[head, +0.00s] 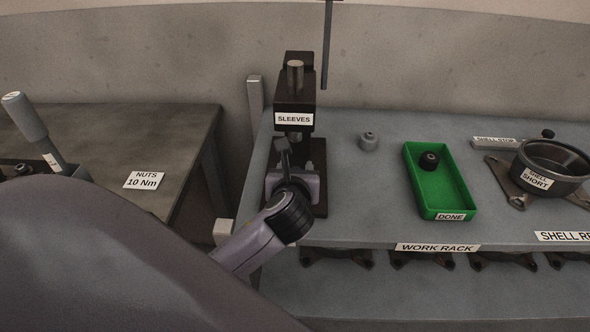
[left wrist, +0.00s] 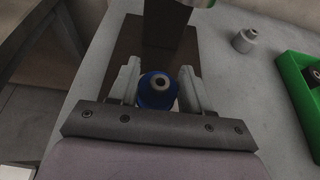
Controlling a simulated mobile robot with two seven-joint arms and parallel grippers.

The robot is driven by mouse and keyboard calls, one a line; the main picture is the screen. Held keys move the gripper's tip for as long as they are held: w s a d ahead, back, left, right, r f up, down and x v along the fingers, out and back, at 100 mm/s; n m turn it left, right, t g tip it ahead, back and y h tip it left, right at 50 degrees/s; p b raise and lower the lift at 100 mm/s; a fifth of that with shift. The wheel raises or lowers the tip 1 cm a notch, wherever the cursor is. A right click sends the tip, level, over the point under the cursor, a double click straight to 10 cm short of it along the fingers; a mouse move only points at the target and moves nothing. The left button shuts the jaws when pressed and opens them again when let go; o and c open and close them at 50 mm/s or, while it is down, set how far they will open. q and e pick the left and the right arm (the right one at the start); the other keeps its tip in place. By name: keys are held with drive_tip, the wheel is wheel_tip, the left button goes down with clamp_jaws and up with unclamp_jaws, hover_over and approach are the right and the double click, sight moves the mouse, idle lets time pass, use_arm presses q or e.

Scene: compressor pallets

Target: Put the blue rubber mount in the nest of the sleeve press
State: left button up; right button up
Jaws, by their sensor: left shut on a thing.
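The blue rubber mount (left wrist: 157,92) sits between the two fingers of my left gripper (left wrist: 160,88) in the left wrist view, its pale centre hole facing the camera. The gripper is shut on it. In the head view my left gripper (head: 284,160) is in front of the sleeve press (head: 296,85), labelled SLEEVES, over its dark base; the mount is hidden there. The press column and base (left wrist: 136,52) show just beyond the fingers in the left wrist view. The nest is hidden, so I cannot tell whether the mount touches it. My right gripper is not in view.
A grey mount (head: 369,141) stands right of the press. A green DONE tray (head: 467,203) holds a black mount (head: 429,160). A round shell (head: 552,166) on a bracket is farther right.

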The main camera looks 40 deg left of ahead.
use_arm(q)
drive_tip(key=shift+f, duration=0.15)
drive_tip(key=o, duration=1.1)
drive_tip(key=shift+c, duration=0.2)
drive_tip(key=shift+s+d+r, duration=0.1)
drive_tip(key=shift+s+r, duration=0.05)
drive_tip(key=shift+r, duration=0.1)
drive_tip(key=p+v, duration=0.1)
drive_tip(key=v, duration=1)
drive_tip(key=shift+s, duration=0.25)
drive_tip(key=shift+d, duration=0.2)
